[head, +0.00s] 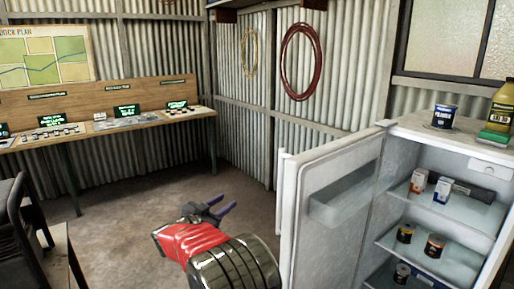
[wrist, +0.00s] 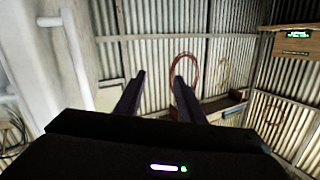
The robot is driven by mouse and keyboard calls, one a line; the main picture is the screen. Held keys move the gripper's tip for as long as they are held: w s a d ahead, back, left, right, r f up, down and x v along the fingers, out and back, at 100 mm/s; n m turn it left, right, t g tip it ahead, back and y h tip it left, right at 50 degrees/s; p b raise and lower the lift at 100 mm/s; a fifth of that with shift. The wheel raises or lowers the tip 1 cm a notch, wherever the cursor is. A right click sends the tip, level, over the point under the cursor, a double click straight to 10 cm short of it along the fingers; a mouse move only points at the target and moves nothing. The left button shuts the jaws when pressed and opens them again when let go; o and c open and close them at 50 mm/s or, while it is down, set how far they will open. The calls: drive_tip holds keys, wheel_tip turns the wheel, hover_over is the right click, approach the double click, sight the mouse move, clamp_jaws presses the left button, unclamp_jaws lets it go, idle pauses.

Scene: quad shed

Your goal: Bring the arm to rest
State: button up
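My gripper (head: 213,209) is at the lower middle of the head view, at the end of my red and black arm. Its two fingers are spread apart with nothing between them. In the wrist view my gripper (wrist: 156,84) also shows two separate dark fingers with a clear gap. The gripper is in the air over the bare floor, to the left of the open fridge door (head: 330,205), apart from it.
The white fridge (head: 410,125) stands open at right, with small boxes and tins on its shelves. A tin (head: 445,117) and a bottle (head: 501,108) stand on top. A wooden bench (head: 110,128) runs along the left wall. A dark chair (head: 20,235) is at lower left. The middle floor (head: 150,195) is clear.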

drive_tip(key=s+a+f+n+y, duration=0.1)
drive_tip(key=s+a+n+y, duration=0.1)
drive_tip(key=a+n+y, duration=0.6)
drive_tip(key=s+d+n+g+y, duration=0.1)
drive_tip(key=s+g+y, duration=0.2)
drive_tip(key=s, duration=0.3)
drive_tip(key=s+d+g+y, duration=0.2)
drive_tip(key=s+g+y, duration=0.1)
drive_tip(key=s, duration=0.3)
drive_tip(key=s+d+n+g+h, duration=0.1)
drive_tip(key=s+d+g+h, duration=0.15)
drive_tip(key=s+d, duration=1.1)
drive_tip(key=s+d+g+h, duration=0.2)
drive_tip(key=s+d+g, duration=0.1)
drive_tip(key=s+d, duration=1.05)
drive_tip(key=s+d+r+m+t+h, duration=0.1)
drive_tip(key=s+d+r+t, duration=0.1)
drive_tip(key=s+d+r, duration=0.3)
drive_tip(key=s, duration=0.3)
drive_tip(key=shift+s+d+r+m, duration=0.2)
drive_tip(key=shift+s+d+m, duration=0.05)
drive_tip(key=shift+d+m, duration=0.15)
drive_tip(key=shift+c, duration=0.6)
